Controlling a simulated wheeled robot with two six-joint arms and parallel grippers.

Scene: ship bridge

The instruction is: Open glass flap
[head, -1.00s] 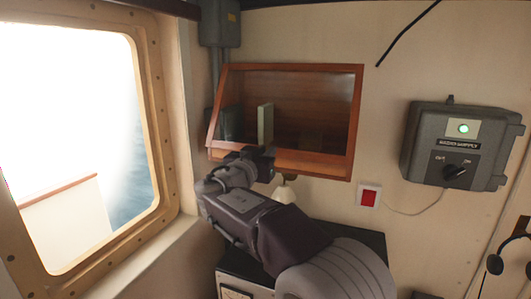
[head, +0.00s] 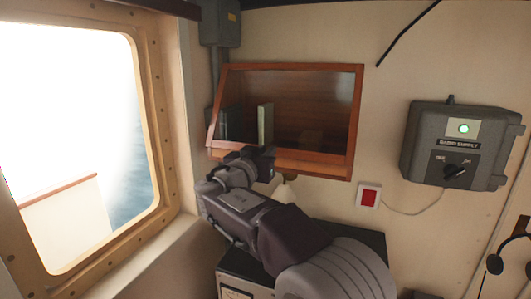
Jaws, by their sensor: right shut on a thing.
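A wooden wall cabinet (head: 357,120) with a sloped glass front hangs on the wall at the picture's centre. Its glass flap (head: 300,105) is framed in reddish wood. Dark books and a pale upright book show behind it. My right gripper (head: 262,155) is at the lower left edge of the cabinet front, shut, with its tips at the wooden rim. What exactly lies between the fingers is hidden by the gripper itself. My right arm comes up from the lower right. My left gripper is not in view.
A large window (head: 80,130) is on the left. A grey radio supply box (head: 455,145) is on the wall at right. A red switch (head: 368,197) sits below the cabinet's right corner. A dark-topped unit (head: 372,242) stands under my arm.

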